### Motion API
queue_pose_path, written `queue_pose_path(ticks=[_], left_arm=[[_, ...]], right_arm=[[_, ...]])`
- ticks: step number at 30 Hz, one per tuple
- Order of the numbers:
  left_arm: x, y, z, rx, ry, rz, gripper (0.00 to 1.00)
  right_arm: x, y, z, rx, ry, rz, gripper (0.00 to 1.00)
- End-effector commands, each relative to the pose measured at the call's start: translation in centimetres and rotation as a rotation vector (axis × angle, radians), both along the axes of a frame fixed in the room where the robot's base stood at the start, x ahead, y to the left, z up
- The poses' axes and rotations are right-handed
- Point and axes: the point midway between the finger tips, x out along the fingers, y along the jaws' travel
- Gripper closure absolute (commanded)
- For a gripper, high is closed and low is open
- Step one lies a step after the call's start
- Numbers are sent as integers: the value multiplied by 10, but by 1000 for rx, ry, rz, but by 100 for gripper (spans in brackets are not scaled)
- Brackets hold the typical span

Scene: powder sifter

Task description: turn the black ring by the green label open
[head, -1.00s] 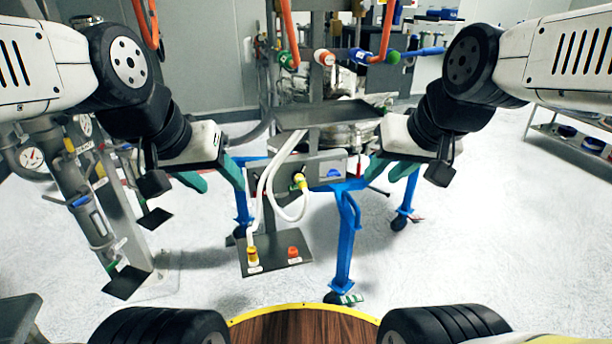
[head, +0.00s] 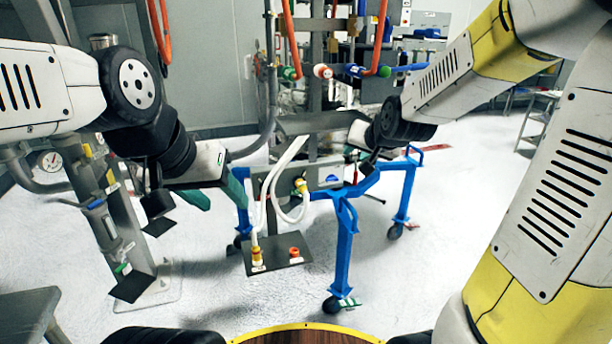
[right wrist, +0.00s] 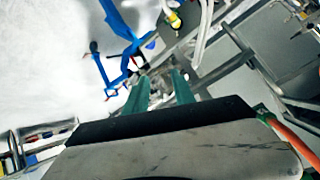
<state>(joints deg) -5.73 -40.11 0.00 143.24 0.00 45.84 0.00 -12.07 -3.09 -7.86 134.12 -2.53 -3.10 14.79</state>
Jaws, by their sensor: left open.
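I cannot make out the black ring in either view. Green fittings show in the head view, one (head: 290,73) at the end of an orange hose and another (head: 384,71) further right; I cannot read any label on them. My left gripper (head: 226,204) is open and empty, left of the blue stand.
The blue wheeled stand (head: 343,250) is in front, beside a dark plate (head: 275,262) with orange and yellow fittings. White hoses (head: 267,190) hang above it. A red-and-white fitting (head: 322,71) sits between the green ones.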

Motion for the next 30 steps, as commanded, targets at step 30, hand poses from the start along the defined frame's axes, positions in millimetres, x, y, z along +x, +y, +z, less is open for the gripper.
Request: queue_pose_path(ticks=[30], left_arm=[[0, 0, 0, 0, 0, 0, 46]], right_arm=[[155, 105, -202, 258, -595, 78, 69]])
